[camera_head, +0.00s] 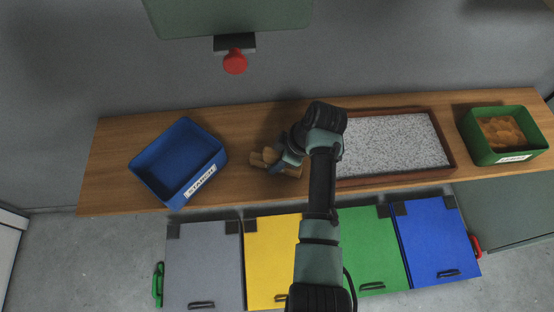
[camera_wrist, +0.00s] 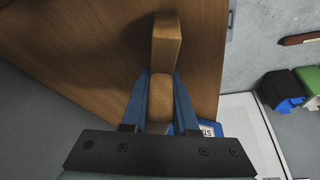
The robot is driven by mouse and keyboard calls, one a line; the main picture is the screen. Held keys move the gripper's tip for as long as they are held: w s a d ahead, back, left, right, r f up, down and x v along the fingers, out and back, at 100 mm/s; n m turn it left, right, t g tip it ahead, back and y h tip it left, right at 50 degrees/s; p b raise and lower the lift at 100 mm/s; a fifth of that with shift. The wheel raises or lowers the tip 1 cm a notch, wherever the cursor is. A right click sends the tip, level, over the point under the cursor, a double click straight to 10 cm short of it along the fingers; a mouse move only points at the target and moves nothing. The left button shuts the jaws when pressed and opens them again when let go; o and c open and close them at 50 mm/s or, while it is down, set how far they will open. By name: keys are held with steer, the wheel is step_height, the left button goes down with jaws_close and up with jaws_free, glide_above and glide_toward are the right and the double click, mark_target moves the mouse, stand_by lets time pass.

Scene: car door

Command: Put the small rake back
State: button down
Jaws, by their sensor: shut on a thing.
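My gripper (camera_head: 287,158) is low over the wooden counter, between the blue bin and the gravel tray. In the wrist view my gripper (camera_wrist: 160,78) has its two blue fingers closed on the sides of a light brown wooden piece, seemingly the small rake (camera_wrist: 165,42). Its blocky end reaches past the fingertips, over the counter. In the head view the rake (camera_head: 264,157) shows as light brown parts beside the fingers. Part of it is hidden by my gripper. I see no tines, and cannot tell whether it touches the counter.
A blue labelled bin (camera_head: 217,163) stands left on the counter (camera_head: 112,166). A dark-framed tray of pale gravel (camera_head: 452,158) lies right, partly behind my arm. A green bin (camera_head: 487,153) with orange-brown contents stands far right. A red knob (camera_head: 235,63) hangs above. Coloured doors (camera_head: 275,245) are below.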

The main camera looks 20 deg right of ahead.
steer(key=c, duration=0.7)
jaws_free()
steer(key=shift+f, duration=0.1)
steer(key=v, duration=1.2)
steer(key=shift+r+p, duration=0.25)
steer(key=shift+p, duration=0.15)
steer(key=shift+f, duration=0.1)
